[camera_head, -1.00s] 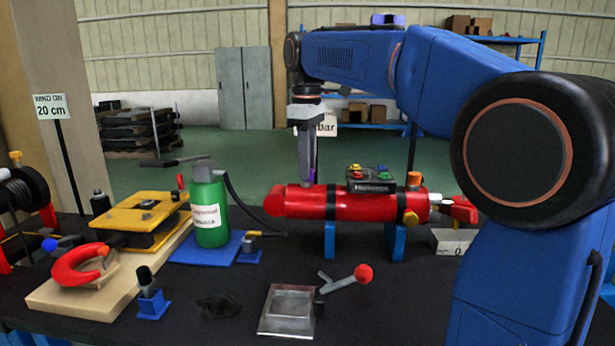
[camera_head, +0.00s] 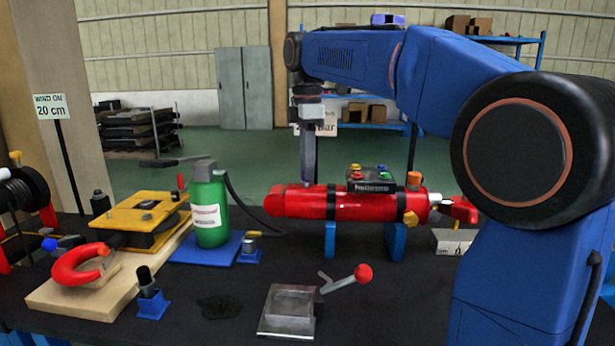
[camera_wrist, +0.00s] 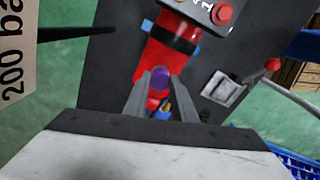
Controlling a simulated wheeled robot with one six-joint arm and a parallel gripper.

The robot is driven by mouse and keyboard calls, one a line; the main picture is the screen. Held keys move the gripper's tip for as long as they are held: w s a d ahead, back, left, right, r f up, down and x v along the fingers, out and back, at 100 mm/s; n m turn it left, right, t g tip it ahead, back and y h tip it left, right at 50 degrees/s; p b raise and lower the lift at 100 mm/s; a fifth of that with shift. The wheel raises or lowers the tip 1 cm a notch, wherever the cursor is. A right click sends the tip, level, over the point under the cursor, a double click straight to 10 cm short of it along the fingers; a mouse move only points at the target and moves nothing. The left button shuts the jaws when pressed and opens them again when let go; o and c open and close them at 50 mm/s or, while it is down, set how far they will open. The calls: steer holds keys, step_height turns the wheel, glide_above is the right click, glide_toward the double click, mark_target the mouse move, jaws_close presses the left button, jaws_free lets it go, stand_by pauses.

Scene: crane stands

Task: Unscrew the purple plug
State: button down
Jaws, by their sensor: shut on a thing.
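The purple plug (camera_wrist: 160,78) shows in the wrist view between my fingertips, on the red cylinder (camera_wrist: 162,56). In the head view the red cylinder (camera_head: 360,205) lies level on blue supports, and the plug is hidden behind my fingers. My gripper (camera_head: 308,182) points straight down at the left part of the cylinder's top. In the wrist view my gripper (camera_wrist: 160,82) is shut on the plug, one finger on each side. I cannot tell whether the plug is still seated in the cylinder.
A black box with coloured buttons (camera_head: 370,180) sits on the cylinder, right of my gripper. A sign on a post (camera_wrist: 15,60) stands close by in the wrist view. A green bottle (camera_head: 209,208) stands to the left. A metal block with a red-knobbed lever (camera_head: 290,305) is in front.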

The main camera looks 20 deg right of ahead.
steer(key=shift+n, duration=0.4)
steer(key=n, duration=0.3)
steer(key=shift+n, duration=1.1)
steer(key=shift+n, duration=1.1)
steer(key=n, duration=0.3)
